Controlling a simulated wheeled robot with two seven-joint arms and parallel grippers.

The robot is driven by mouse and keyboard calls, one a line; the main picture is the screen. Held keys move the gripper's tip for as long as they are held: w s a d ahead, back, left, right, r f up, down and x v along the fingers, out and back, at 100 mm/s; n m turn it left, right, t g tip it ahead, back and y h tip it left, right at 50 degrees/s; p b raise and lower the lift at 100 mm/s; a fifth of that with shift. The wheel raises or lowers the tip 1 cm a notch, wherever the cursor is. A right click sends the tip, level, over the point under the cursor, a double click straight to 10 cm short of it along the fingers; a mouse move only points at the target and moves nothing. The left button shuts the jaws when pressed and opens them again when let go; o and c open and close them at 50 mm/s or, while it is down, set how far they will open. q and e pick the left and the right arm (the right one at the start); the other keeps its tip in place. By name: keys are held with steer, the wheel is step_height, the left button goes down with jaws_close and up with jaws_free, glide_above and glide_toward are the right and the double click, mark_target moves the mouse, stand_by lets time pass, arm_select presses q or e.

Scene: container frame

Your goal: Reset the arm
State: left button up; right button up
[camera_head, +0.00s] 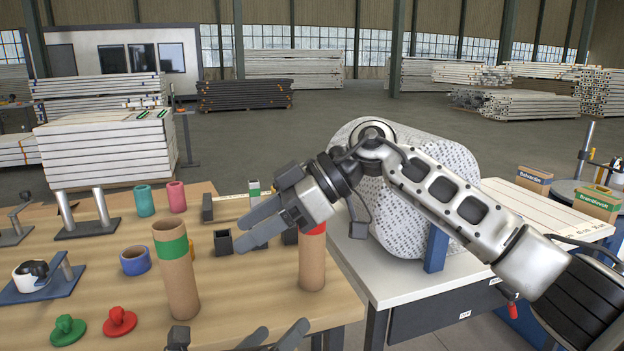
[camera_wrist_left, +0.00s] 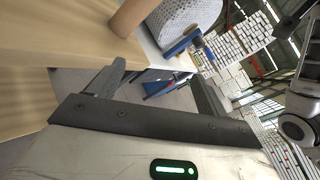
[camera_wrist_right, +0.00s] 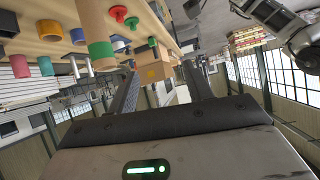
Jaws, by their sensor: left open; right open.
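My right arm reaches in from the right, and its open, empty gripper (camera_head: 240,234) hangs above the table between two cardboard tubes. The tube with a green band (camera_head: 177,280) stands upright left of it. The tube with a red top (camera_head: 312,262) stands upright, partly behind that gripper. My left gripper (camera_head: 277,337) shows only in part at the bottom edge of the head view. Its jaws (camera_wrist_left: 158,90) are apart with nothing between them, near the table edge. The right wrist view is rolled over and shows that gripper's jaws (camera_wrist_right: 160,88) apart and empty.
The wooden table (camera_head: 230,305) holds a blue tape roll (camera_head: 136,261), red (camera_head: 119,321) and green (camera_head: 67,330) knobs, and a tape dispenser (camera_head: 38,278).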

steer(key=s+a+f+y, duration=0.3)
steer(key=s+y, duration=0.1)
steer(key=y, duration=0.4)
steer(key=s+d+f+m+t+h, duration=0.2)
steer(key=d+f+m+t+h, duration=0.65)
steer(key=f, duration=0.45)
steer(key=s+d+f+m+t+h, duration=0.2)
steer(key=d+f+m+t+h, duration=0.3)
steer(key=d+f+m+t, duration=0.55)
arm_select(q)
steer(key=s+a+f+n+g+y, duration=0.1)
steer(key=s+f+n, duration=0.4)
steer(key=n, duration=0.5)
steer(key=s+a+f+n+g+y, duration=0.2)
steer(key=s+a+f+n, duration=0.3)
steer(key=f+n, duration=0.4)
steer(key=s+a+f+n+g+y, duration=0.1)
steer(key=s+a+f+n+y, duration=0.1)
steer(key=s+f+n, duration=0.5)
steer(key=n, duration=0.6)
steer(key=shift+a+y, duration=0.4)
arm_select(e)
steer(key=s+d+f+n+g+h, duration=0.2)
steer(key=s+d+f+g, duration=0.4)
steer(key=s+f, duration=0.6)
steer(key=shift+h, duration=0.55)
